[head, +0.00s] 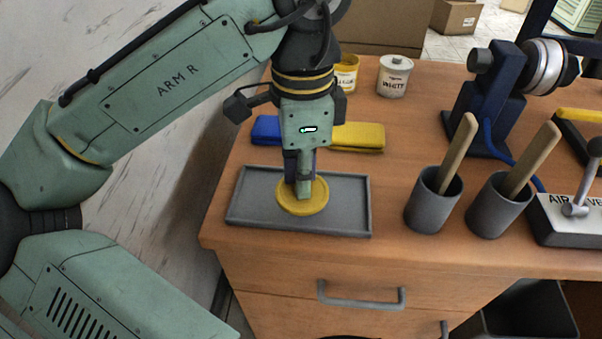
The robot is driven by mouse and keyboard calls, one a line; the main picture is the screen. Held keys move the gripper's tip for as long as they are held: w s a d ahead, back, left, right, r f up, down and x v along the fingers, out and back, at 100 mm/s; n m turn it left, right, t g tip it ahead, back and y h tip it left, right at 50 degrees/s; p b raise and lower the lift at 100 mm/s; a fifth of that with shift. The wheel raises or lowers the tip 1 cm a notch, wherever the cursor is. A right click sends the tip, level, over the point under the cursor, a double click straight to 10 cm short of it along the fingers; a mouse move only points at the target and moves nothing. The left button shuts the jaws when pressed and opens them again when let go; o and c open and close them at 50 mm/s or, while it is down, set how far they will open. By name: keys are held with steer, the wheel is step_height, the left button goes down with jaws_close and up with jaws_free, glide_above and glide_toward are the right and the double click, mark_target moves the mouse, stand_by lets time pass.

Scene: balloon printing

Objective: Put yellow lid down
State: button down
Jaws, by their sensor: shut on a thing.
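The yellow lid (318,206) is a round disc with a raised rim, over the left-middle part of the grey tray (350,217). My gripper (304,188) points straight down over it and is shut on the lid's middle. The gripper hides part of the lid. I cannot tell whether the lid touches the tray floor or hangs just above it. The tray is shallow and otherwise empty, near the front left of the wooden table.
A yellow can (347,75) and a white can (394,77) stand farther back. Two grey cups (432,205) (497,209) with wooden sticks stand right of the tray.

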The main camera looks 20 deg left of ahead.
steer(key=shift+w+a, duration=0.25)
steer(key=shift+w, duration=0.4)
steer(key=shift+w+a, duration=0.25)
steer(key=shift+w, duration=0.3)
step_height(320, 180, down, 3)
steer(key=shift+s+r+p, duration=0.1)
steer(key=shift+p, duration=0.2)
steer(key=shift+f, duration=0.5)
steer(key=shift+f, duration=0.2)
steer(key=c, duration=1.5)
jaws_free()
steer(key=shift+c, duration=0.2)
step_height(320, 180, up, 12)
steer(key=shift+r+p, duration=0.25)
steer(key=shift+p, duration=0.1)
